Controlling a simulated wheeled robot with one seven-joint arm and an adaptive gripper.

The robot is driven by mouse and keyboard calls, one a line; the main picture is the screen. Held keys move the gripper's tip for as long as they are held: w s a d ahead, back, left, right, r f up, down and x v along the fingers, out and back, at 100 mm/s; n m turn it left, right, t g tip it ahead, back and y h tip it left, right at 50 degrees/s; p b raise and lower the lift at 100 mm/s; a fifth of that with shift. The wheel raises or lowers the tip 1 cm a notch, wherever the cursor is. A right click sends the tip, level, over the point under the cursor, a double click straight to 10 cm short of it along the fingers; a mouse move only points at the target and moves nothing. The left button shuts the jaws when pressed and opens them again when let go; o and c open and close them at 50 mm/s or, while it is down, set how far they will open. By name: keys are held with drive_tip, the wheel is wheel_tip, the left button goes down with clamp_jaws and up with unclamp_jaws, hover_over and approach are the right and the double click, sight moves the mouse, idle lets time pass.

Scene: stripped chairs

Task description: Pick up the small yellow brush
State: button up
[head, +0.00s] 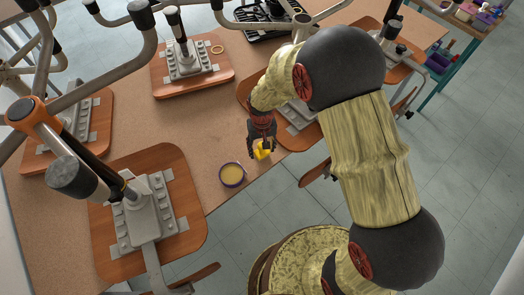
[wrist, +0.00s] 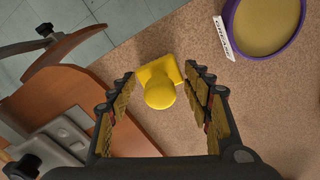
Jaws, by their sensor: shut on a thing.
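The small yellow brush (head: 263,150) is at the tips of my gripper (head: 260,142), near the table's front edge. In the wrist view the brush (wrist: 160,86) has a squarish yellow base and a rounded yellow knob.
A round purple tin of yellowish paste (head: 232,174) stands left of the brush on the brown table (head: 215,115). Upturned chair parts with wooden seats (head: 190,80) and metal legs surround it. A black tool tray (head: 262,18) is at the back. Floor lies beyond the front edge.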

drive_tip(key=shift+r, duration=0.65)
wheel_tip(320, 180, up, 3)
drive_tip(key=shift+s+f+p, duration=0.15)
drive_tip(key=shift+f+p, duration=0.05)
drive_tip(key=shift+p, duration=0.5)
drive_tip(key=s+d+r+p, duration=0.2)
drive_tip(key=s+r+p, duration=0.1)
drive_tip(key=s+r, duration=0.6)
drive_tip(key=shift+s+d, duration=0.25)
drive_tip(key=shift+s, duration=2)
drive_tip(key=o, duration=0.6)
drive_tip(key=c, duration=0.4)
